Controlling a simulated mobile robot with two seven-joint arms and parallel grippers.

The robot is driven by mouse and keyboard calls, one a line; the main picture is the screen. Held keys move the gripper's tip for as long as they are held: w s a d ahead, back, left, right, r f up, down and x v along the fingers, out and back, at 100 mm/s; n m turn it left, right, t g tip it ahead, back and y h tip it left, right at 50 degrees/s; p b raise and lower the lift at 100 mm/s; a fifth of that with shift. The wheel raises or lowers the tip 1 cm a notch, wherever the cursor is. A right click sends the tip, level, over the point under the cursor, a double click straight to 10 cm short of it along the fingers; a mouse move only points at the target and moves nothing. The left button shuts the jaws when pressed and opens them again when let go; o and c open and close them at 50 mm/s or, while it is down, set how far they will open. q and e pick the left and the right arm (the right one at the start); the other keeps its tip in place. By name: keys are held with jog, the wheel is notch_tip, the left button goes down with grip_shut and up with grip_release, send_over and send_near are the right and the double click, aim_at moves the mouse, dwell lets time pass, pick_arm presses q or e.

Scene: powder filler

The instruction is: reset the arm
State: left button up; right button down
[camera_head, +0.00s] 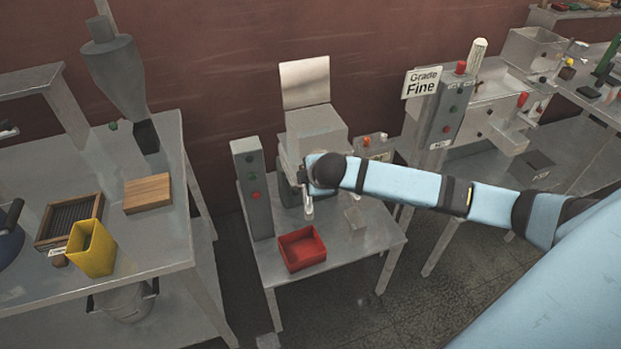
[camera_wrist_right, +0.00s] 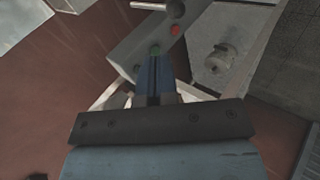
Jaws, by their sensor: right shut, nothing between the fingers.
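My right arm comes in from the right in the head view and reaches out over the small metal table. My right gripper (camera_head: 309,208) is at the arm's end, in front of the grey filler machine (camera_head: 316,128) and above the table. In the right wrist view my right gripper (camera_wrist_right: 155,98) has its fingers together with nothing between them. Beyond the fingertips in that view is a grey control box (camera_wrist_right: 135,52) with green and red buttons. My left gripper is not in view.
A red tray (camera_head: 302,249) sits on the small metal table (camera_head: 345,250) below the gripper. A grey button column (camera_head: 254,190) stands left of the machine. A side table at left holds a yellow container (camera_head: 92,248) and a wooden block (camera_head: 147,193). Another machine with a "Grade Fine" sign (camera_head: 422,83) stands right.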

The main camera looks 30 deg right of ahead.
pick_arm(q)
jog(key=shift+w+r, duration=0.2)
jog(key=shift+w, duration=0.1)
pick_arm(e)
jog(key=shift+s, duration=0.1)
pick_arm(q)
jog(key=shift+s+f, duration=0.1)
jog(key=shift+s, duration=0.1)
pick_arm(e)
jog(key=s+a+f+m+y, duration=0.1)
jog(key=s+a+f+y, duration=0.2)
jog(key=s+a+f, duration=0.45)
jog(key=s+a+f+m+t, duration=0.1)
jog(key=s+a+f+m, duration=0.1)
jog(key=s, duration=0.4)
jog(key=s+a+f+m, duration=0.2)
jog(key=s+a+m, duration=0.1)
jog(key=s, duration=0.4)
jog(key=s+a+f+m+t+y, duration=0.1)
jog(key=s+a+f+m, duration=0.1)
jog(key=s+m, duration=0.3)
jog(key=shift+s+a+t, duration=0.15)
jog(key=shift+s+t, duration=0.15)
jog(key=shift+s, duration=0.45)
